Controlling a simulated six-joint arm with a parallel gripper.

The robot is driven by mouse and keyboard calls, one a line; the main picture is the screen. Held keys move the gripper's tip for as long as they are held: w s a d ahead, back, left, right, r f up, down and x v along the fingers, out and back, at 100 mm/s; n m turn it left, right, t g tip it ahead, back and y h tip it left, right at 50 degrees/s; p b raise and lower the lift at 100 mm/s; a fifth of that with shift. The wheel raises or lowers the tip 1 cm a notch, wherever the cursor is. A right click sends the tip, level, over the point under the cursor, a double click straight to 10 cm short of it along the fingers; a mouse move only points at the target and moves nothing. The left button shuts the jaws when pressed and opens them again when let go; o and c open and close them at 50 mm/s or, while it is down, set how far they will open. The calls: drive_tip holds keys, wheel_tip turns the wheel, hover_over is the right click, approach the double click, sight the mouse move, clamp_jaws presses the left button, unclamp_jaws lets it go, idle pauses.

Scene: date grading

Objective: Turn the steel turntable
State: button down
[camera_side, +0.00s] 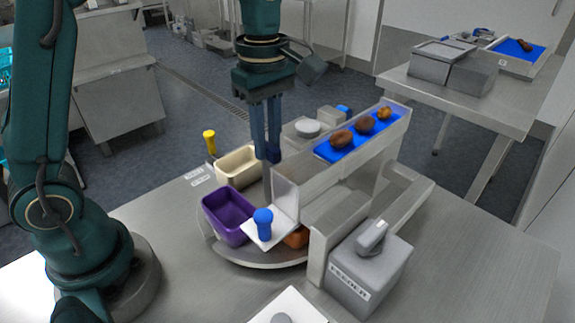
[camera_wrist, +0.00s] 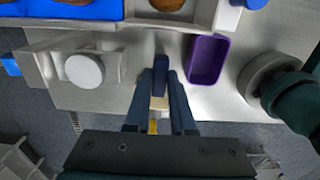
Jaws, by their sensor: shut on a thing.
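The steel turntable (camera_side: 260,262) is a low round disc at the middle of the table, partly hidden under the chute and bins. A purple bin (camera_side: 228,218) and a cream bin (camera_side: 240,165) stand on it, and the purple bin also shows in the wrist view (camera_wrist: 207,60). My gripper (camera_side: 267,155) points straight down behind the purple bin, beside the cream bin. In the wrist view its fingers (camera_wrist: 162,85) are closed around a dark blue upright peg (camera_wrist: 160,72). Where the peg meets the turntable is hidden.
A metal chute (camera_side: 305,182) with several brown dates on a blue strip (camera_side: 340,147) stands close right of my gripper. A white flap with a blue knob (camera_side: 263,222) hangs over the turntable. A grey lever box (camera_side: 368,268) stands at front right. A yellow-topped peg (camera_side: 209,140) stands behind left.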

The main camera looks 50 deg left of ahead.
drive_tip(key=shift+r, duration=0.1)
drive_tip(key=c, duration=0.8)
unclamp_jaws()
drive_tip(key=shift+o, duration=0.2)
drive_tip(key=shift+r, duration=2.5)
